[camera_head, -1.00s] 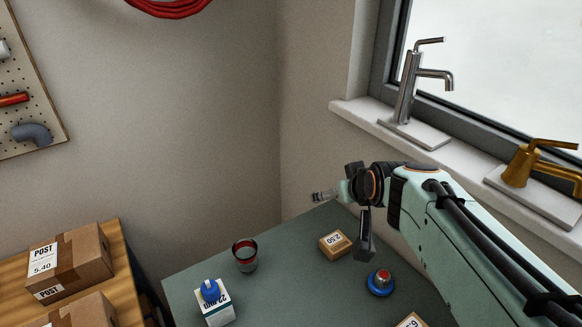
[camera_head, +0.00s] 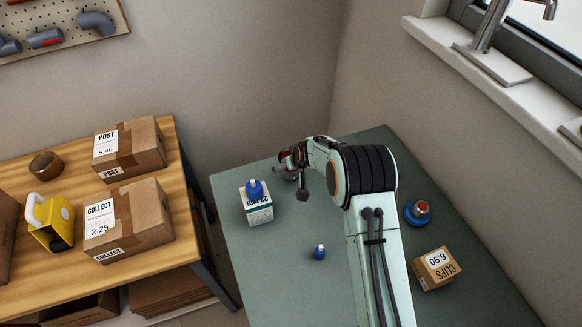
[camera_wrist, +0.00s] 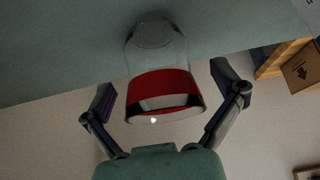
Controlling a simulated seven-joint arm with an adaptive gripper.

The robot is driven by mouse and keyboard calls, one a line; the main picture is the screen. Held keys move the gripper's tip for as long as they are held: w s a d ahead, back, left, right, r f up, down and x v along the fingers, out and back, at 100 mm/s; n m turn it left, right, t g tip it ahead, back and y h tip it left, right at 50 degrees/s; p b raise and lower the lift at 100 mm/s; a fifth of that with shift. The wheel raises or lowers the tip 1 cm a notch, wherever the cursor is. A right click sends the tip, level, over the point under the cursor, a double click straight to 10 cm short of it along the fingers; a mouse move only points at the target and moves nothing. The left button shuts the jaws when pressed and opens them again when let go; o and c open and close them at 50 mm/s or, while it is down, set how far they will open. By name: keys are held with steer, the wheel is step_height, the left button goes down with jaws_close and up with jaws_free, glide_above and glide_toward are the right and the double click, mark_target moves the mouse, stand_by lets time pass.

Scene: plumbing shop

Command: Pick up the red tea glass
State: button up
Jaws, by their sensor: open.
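The red tea glass (camera_wrist: 160,85) is clear with a red band at its rim. It stands on the green table (camera_head: 285,245); the wrist view shows it upside down, base toward the top of the picture. In the head view it is mostly hidden behind my gripper (camera_head: 292,172). In the wrist view my gripper (camera_wrist: 165,100) is open, with one finger on each side of the glass. A gap shows between each finger and the glass, so neither appears to touch it.
A white box with a blue-topped item (camera_head: 258,205) stands left of my gripper. A wooden bench (camera_head: 185,220) with parcels is at left.

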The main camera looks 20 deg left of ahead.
steer(key=shift+w+a+f, duration=0.15)
steer(key=shift+f, duration=0.25)
steer(key=c, duration=1.3)
steer(key=shift+o, duration=0.2)
